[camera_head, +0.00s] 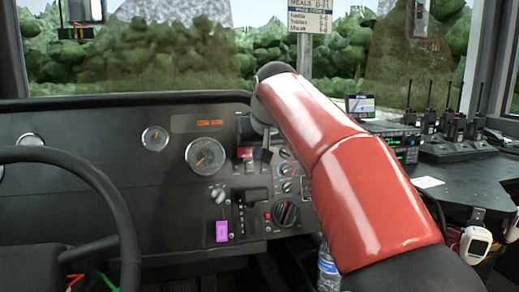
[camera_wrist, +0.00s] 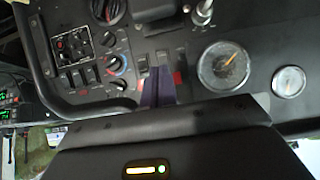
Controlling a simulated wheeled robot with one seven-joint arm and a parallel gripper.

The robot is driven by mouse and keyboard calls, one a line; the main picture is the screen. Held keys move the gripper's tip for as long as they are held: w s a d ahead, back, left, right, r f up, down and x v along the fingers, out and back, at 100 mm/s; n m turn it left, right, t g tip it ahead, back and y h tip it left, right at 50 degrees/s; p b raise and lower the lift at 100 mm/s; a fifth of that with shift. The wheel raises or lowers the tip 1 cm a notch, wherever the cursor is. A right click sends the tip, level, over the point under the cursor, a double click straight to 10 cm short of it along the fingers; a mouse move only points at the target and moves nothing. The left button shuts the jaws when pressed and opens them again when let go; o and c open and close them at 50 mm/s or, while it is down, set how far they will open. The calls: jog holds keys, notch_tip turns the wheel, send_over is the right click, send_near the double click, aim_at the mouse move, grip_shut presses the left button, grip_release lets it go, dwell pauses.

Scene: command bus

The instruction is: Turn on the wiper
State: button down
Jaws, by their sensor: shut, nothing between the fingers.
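My gripper (camera_head: 262,154) is in front of the dashboard, just right of the large round gauge, close to a small row of switches. In the wrist view its dark body fills the bottom and its shut, narrow fingers (camera_wrist: 157,88) point at that row. A red-marked switch (camera_wrist: 177,78) and a dark switch (camera_wrist: 143,64) flank the fingers. The red-marked switch also shows in the head view (camera_head: 245,152). No readable label tells which control is the wiper's. The fingers hide part of the row, and I cannot tell whether they touch a switch.
The large gauge (camera_head: 206,156) sits left of my gripper. Below are a silver knob (camera_head: 217,194), a purple tag (camera_head: 221,232) and a black rotary knob (camera_head: 286,212). The steering wheel (camera_head: 105,200) is at left. Radios (camera_head: 455,130) stand on the right-hand desk.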

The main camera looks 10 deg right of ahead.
aim_at(250, 172)
jog(key=shift+w+r+x, duration=0.15)
jog(key=shift+w+x, duration=0.05)
jog(key=shift+x, duration=1.3)
jog(key=shift+w+r+x, duration=0.15)
jog(key=shift+x, duration=1.35)
jog(key=shift+w+r+x, duration=0.2)
jog(key=shift+x, duration=1.3)
